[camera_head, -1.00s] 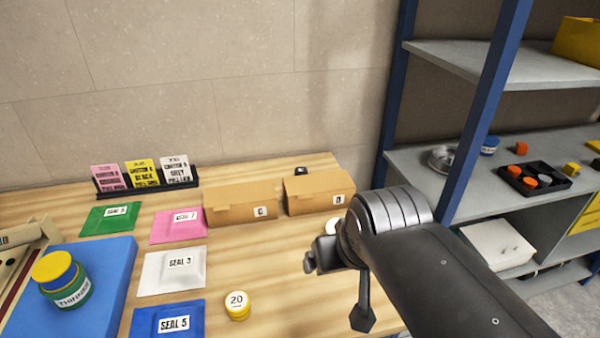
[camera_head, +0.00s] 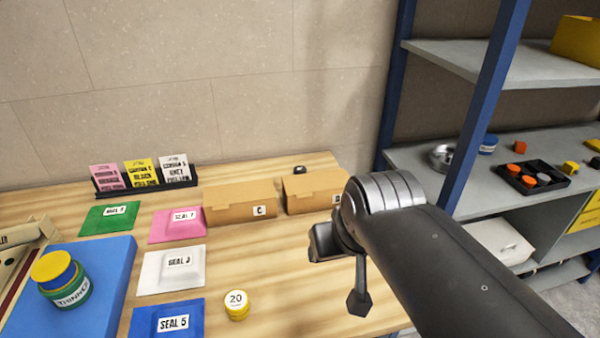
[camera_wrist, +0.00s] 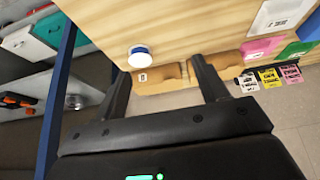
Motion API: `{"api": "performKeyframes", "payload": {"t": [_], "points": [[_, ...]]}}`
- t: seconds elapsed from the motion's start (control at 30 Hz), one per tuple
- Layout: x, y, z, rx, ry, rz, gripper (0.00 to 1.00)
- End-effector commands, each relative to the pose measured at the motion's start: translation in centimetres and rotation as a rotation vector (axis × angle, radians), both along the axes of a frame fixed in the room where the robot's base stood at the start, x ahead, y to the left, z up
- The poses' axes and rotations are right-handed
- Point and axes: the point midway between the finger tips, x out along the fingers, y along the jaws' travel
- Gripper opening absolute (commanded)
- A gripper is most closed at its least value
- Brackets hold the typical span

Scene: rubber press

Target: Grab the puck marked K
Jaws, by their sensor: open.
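No mark K is legible in either view. Small orange and grey round pieces, possibly pucks, sit in a black tray (camera_head: 560,183) on the grey shelf at the right; any marks are too small to read. In the wrist view, orange pieces (camera_wrist: 18,100) show at the left edge, well away from the fingers. My gripper (camera_wrist: 160,68) is open, with nothing between its two fingers, above the wooden table. In the head view it is partly hidden behind my own wrist. A white-topped, blue-sided round container (camera_wrist: 140,56) stands on the table near one finger.
Cardboard boxes (camera_head: 240,207) stand along the wall side of the table (camera_head: 190,322). Seal packets (camera_head: 177,226), a yellow round item marked 20 (camera_head: 236,306) and a blue block (camera_head: 105,265) lie left. A blue shelf post (camera_head: 480,115) rises between table and shelf.

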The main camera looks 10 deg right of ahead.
Motion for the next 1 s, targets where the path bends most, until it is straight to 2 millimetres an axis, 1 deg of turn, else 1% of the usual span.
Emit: {"api": "performKeyframes", "payload": {"t": [0.17,0.3,0.37,0.5,0.67,0.7,0.77,0.8,0.87,1.0], "points": [[5.0,-0.1,2.1,-0.008,0.019,0.030,0.67],[9.8,-0.3,3.5,-0.014,0.032,0.060,0.67],[11.9,-0.4,3.8,-0.016,0.038,0.074,0.67],[16.9,-0.8,4.2,-0.021,0.049,0.105,0.67],[22.8,-1.5,3.8,-0.023,0.061,0.141,0.67],[24.2,-1.6,3.6,-0.025,0.064,0.150,0.67],[26.4,-2.0,3.0,-0.024,0.068,0.163,0.67],[27.8,-2.2,2.7,-0.024,0.071,0.171,0.67],[30.0,-2.5,2.0,-0.024,0.074,0.184,0.67],[34.9,-3.4,-0.1,-0.023,0.082,0.214,0.67]]}}
